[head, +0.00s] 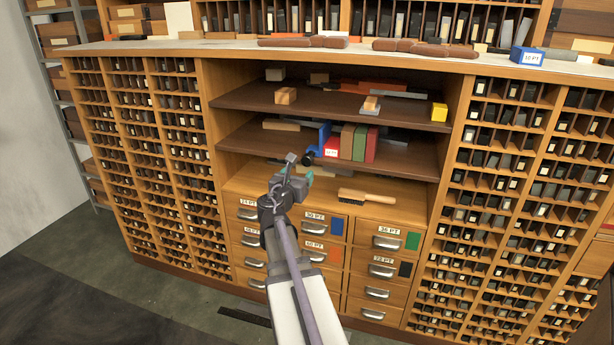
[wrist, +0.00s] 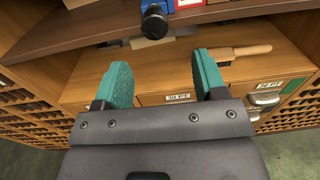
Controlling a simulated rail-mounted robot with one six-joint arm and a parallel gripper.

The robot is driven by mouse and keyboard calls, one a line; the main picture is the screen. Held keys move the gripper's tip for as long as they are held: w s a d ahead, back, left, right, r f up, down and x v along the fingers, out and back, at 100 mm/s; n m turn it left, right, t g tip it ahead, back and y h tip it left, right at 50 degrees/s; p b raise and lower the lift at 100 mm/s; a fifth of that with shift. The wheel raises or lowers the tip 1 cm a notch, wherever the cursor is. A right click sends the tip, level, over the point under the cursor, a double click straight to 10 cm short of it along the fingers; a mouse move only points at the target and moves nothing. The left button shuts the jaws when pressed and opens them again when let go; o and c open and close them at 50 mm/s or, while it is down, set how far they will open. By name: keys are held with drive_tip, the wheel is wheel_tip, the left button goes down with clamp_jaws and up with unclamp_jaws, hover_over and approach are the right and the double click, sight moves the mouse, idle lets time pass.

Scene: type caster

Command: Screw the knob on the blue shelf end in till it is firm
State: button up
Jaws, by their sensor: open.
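The blue shelf end (head: 323,136) stands on the middle shelf, at the left of a row of coloured blocks. Its black knob (head: 308,157) sticks out at the shelf's front edge. In the wrist view the knob (wrist: 154,22) is at the top, round and dark, with a bit of the blue shelf end (wrist: 167,5) behind it. My gripper (head: 300,168) is just below and in front of the knob. In the wrist view my gripper (wrist: 163,73) has its two teal fingers wide apart with nothing between them. The knob lies beyond the fingertips, untouched.
A labelled red block (head: 332,148) and a green block (head: 360,143) stand right of the shelf end. A wooden brush (head: 367,196) lies on the ledge below, above the drawers (head: 314,227). The dark shelf board (head: 400,163) runs close above my gripper. The ledge's front is mostly clear.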

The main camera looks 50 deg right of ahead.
sight(306, 161)
drive_tip(key=w+d, duration=0.1)
drive_tip(key=d, duration=0.2)
drive_tip(key=w+d+n, duration=0.1)
drive_tip(key=w+d, duration=0.1)
drive_tip(key=d, duration=0.1)
drive_tip(key=w+d+n, duration=0.1)
drive_tip(key=d, duration=0.2)
drive_tip(key=shift+w+d+r+t, duration=0.1)
drive_tip(key=shift+w+d+t, duration=0.2)
drive_tip(key=shift+w+d, duration=0.1)
drive_tip(key=shift+a, duration=0.1)
drive_tip(key=c, duration=0.9)
